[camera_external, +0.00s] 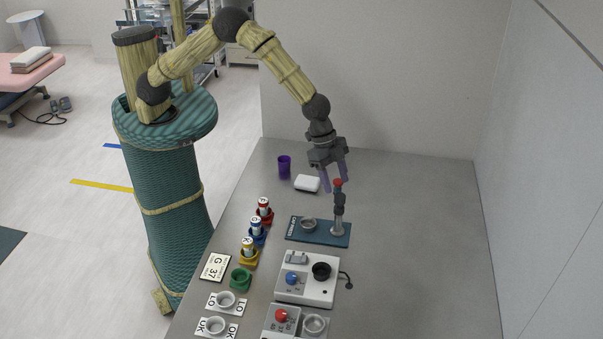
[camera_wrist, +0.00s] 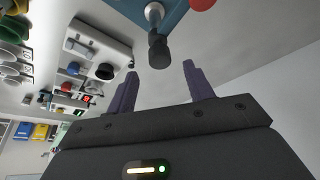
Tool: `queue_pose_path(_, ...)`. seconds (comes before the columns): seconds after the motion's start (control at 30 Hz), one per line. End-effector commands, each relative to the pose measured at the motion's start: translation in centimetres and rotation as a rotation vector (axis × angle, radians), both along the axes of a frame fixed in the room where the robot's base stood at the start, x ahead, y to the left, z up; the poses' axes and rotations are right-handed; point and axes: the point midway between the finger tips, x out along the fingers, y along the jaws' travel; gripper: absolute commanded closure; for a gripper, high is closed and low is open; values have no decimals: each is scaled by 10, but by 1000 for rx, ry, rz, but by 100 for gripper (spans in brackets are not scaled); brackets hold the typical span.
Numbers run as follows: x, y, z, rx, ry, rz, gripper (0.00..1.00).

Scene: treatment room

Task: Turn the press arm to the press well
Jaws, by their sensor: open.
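The press stands on a dark teal base plate (camera_external: 343,240) on the grey table. The press well (camera_external: 308,224), a grey round cup, sits on the plate left of the post. In the wrist view, a black cylinder of the press (camera_wrist: 158,52) shows just beyond the gap between my fingertips (camera_wrist: 160,68), and the red knob (camera_wrist: 202,4) is cut off at the top edge. Contact cannot be told.
A white control box (camera_external: 310,280) with a black knob stands in front of the press. Red, blue and yellow holders with bottles (camera_external: 257,230) are at the left. The table's right side is clear.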

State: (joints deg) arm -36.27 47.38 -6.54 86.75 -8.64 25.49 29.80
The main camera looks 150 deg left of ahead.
Motion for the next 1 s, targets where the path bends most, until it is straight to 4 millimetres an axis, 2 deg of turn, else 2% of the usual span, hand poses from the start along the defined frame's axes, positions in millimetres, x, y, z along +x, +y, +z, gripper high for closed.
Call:
queue_pose_path(0.1,7,0,-17,-1,3,0,48)
queue_pose_path(0.3,15,3,-37,0,0,-1,48)
queue_pose_path(0.67,17,3,-43,1,-1,-1,48)
queue_pose_path(0.93,17,3,-43,1,-1,-1,99)
queue_pose_path(1.0,17,3,-42,1,-1,-1,100)
